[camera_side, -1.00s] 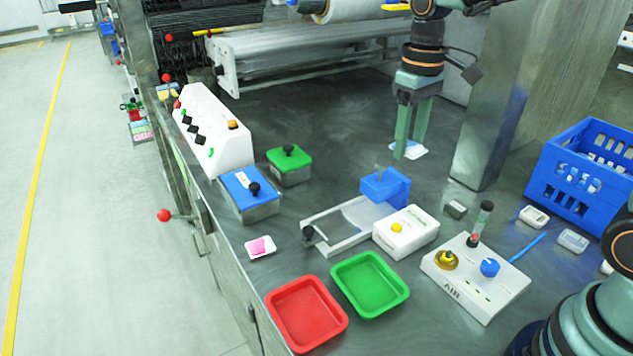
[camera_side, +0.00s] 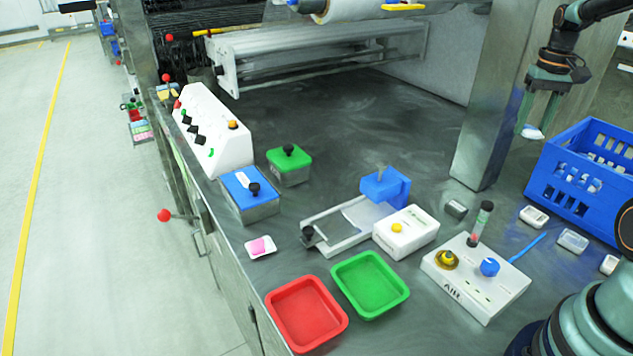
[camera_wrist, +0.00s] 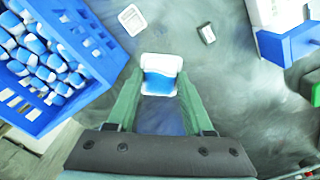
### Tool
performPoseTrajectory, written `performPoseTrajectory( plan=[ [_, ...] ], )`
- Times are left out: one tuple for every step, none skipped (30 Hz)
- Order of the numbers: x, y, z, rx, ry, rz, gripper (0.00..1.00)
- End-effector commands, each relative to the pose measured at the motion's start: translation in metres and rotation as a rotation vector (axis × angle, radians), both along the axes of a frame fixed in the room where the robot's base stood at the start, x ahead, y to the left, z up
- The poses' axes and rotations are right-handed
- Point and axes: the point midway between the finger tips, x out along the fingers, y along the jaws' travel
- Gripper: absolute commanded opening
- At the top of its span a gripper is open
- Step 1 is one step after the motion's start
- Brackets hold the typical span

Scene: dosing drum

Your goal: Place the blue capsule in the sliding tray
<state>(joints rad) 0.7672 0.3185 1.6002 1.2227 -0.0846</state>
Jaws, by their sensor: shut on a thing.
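My gripper (camera_side: 533,128) is raised at the upper right in the side view, left of the blue crate. It is shut on a white and blue capsule (camera_wrist: 160,75), which shows between the fingertips in the wrist view; in the side view only a small pale piece of it shows. The sliding tray (camera_side: 345,250) is a pale, flat frame with a black knob at its left end. It lies mid-table, below and far left of my gripper, beside a blue block (camera_side: 385,187) and a white box with a yellow button (camera_side: 405,233).
The blue crate (camera_side: 582,185) holds several blue and white pieces. A white control unit with a blue knob (camera_side: 475,277) stands at front right. Red (camera_side: 306,314) and green (camera_side: 370,285) trays lie in front. A metal column (camera_side: 492,120) stands behind. The back middle of the table is clear.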

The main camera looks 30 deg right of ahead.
Motion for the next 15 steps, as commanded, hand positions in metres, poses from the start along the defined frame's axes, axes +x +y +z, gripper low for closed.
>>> performPoseTrajectory(
  plan=[
    [-0.003, -0.013, -0.002, 0.001, 0.001, -0.039, 0.00],
    [-0.002, -0.017, -0.002, 0.001, 0.002, -0.054, 0.00],
    [-0.002, -0.021, -0.002, 0.001, 0.001, -0.072, 0.00],
    [-0.001, -0.023, -0.002, 0.001, 0.002, -0.080, 0.00],
    [0.000, -0.025, -0.003, 0.001, 0.001, -0.087, 0.00],
    [0.000, -0.026, -0.004, 0.001, 0.001, -0.096, 0.00],
    [0.000, -0.027, -0.006, 0.001, 0.002, -0.100, 0.00],
    [0.001, -0.028, -0.009, 0.002, 0.002, -0.103, 0.00],
    [0.001, -0.028, -0.015, 0.002, 0.002, -0.105, 0.00],
    [0.000, -0.028, -0.020, 0.003, 0.004, -0.105, 0.00],
    [0.000, -0.028, -0.026, 0.003, 0.004, -0.105, 0.00],
    [0.000, -0.027, -0.036, 0.004, 0.005, -0.105, 0.00],
    [0.000, -0.027, -0.044, 0.006, 0.006, -0.104, 0.00],
    [0.000, -0.027, -0.051, 0.004, 0.005, -0.104, 0.00],
    [0.000, -0.027, -0.061, 0.004, 0.005, -0.104, 0.00]
  ],
)
